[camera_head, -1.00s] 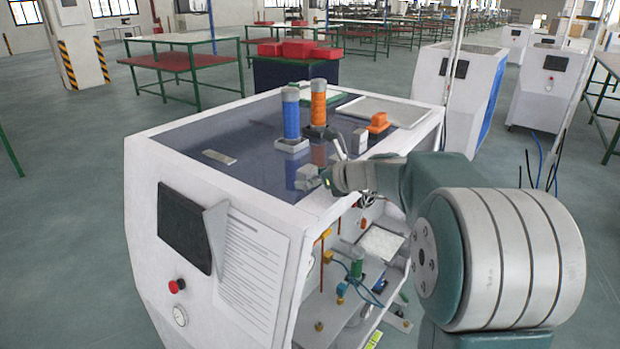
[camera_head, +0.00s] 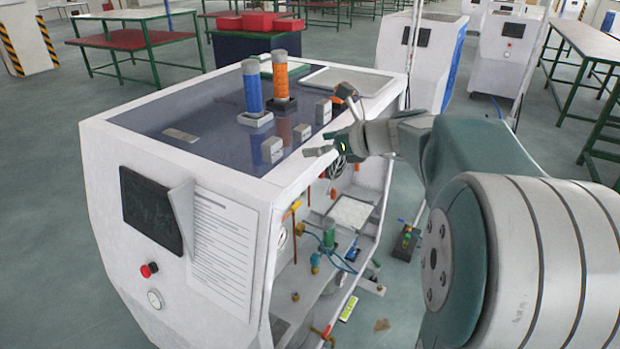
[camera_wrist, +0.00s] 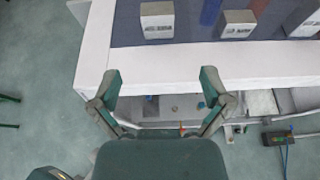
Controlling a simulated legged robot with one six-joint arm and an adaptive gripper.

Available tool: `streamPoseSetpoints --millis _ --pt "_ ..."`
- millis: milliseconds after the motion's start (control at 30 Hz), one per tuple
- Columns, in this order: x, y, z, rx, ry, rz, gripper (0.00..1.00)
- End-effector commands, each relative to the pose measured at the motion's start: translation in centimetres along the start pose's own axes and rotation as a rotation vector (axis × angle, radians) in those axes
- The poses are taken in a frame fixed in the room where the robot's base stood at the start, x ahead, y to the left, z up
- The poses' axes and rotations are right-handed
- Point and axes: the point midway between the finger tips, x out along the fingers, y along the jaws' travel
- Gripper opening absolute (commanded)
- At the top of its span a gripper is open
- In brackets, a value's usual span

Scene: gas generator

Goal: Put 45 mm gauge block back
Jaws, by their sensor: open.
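Three small grey gauge blocks stand on the dark top of the white cabinet near its front edge: a left one (camera_head: 272,150), a middle one (camera_head: 302,132) and a right one (camera_head: 323,111). The wrist view also shows the left block (camera_wrist: 157,20), the middle block (camera_wrist: 238,24) and part of the right block (camera_wrist: 303,20). I cannot read sizes on them. My gripper (camera_head: 324,121) is open at the front edge. In the wrist view, my gripper (camera_wrist: 160,80) has nothing between its fingertips, and the left block lies ahead of the gap, apart from it.
A flat metal plate (camera_head: 181,135) lies at left, and a grey tray (camera_head: 349,80) at back right. The cabinet's open front shows hoses and fittings below.

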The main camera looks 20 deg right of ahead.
Motion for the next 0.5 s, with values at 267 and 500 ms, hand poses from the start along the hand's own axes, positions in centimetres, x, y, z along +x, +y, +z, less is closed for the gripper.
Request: streamPoseSetpoints --millis 267,500 --pt "0.2 6.2 -1.0 -0.327 0.134 0.083 0.98" --pt "-2.3 17.3 -6.0 -1.168 0.39 0.34 0.98"
